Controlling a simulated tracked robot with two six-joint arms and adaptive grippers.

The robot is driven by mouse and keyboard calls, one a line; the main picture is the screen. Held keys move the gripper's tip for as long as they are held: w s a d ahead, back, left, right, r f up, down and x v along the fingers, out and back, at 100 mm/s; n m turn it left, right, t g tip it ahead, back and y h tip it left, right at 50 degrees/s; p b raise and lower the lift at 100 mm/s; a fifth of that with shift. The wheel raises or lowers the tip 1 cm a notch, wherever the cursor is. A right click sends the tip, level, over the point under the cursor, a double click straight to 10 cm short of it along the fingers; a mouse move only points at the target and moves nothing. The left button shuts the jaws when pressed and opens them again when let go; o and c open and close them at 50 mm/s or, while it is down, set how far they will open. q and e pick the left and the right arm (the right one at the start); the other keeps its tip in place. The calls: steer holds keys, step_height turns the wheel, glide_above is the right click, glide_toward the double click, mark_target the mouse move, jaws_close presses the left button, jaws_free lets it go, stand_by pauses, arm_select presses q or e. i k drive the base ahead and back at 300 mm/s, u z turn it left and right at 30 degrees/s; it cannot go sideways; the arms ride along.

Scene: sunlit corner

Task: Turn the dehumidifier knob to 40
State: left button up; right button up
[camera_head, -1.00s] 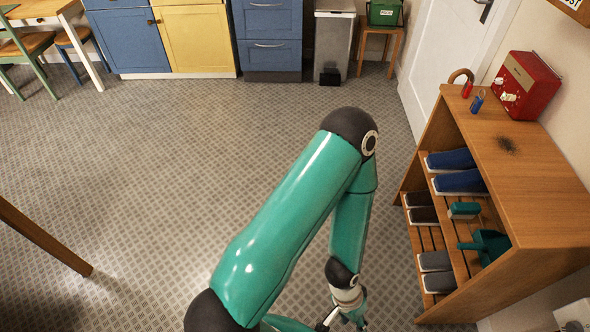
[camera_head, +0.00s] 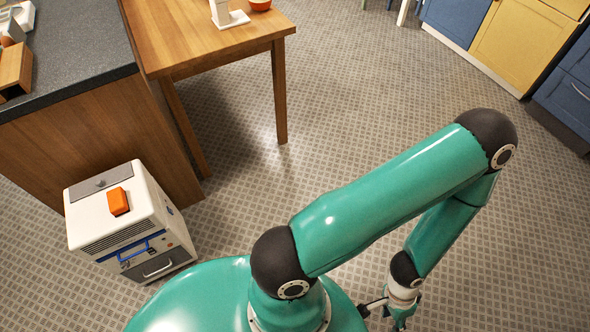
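The white box-shaped appliance (camera_head: 115,222), which looks like the dehumidifier, stands on the floor at the left, beside the wooden counter side. Its top has a grey panel and carries an orange block-like piece (camera_head: 118,201). Its near face has vent slats, a blue strip, a dark panel and a silver handle. Small marks show on its right face. I cannot make out the knob or any numbers. My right gripper is out of view.
A dark-topped counter (camera_head: 85,50) stands at the upper left. A wooden table (camera_head: 215,42) adjoins it, with legs reaching the floor near the appliance. Blue and yellow cabinets (camera_head: 515,45) are at the upper right. The patterned floor in the middle is clear.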

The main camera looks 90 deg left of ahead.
mark_target(124, 264)
steer(key=z, duration=1.05)
steer(key=i, duration=0.15)
steer(key=u, duration=2.35)
steer(key=i, duration=0.2)
steer(key=u, duration=1.55)
steer(key=i, duration=0.25)
steer(key=u, duration=1.55)
steer(key=k, duration=0.8)
steer(key=u, duration=0.2)
steer(key=i, duration=0.85)
steer(key=z, duration=0.2)
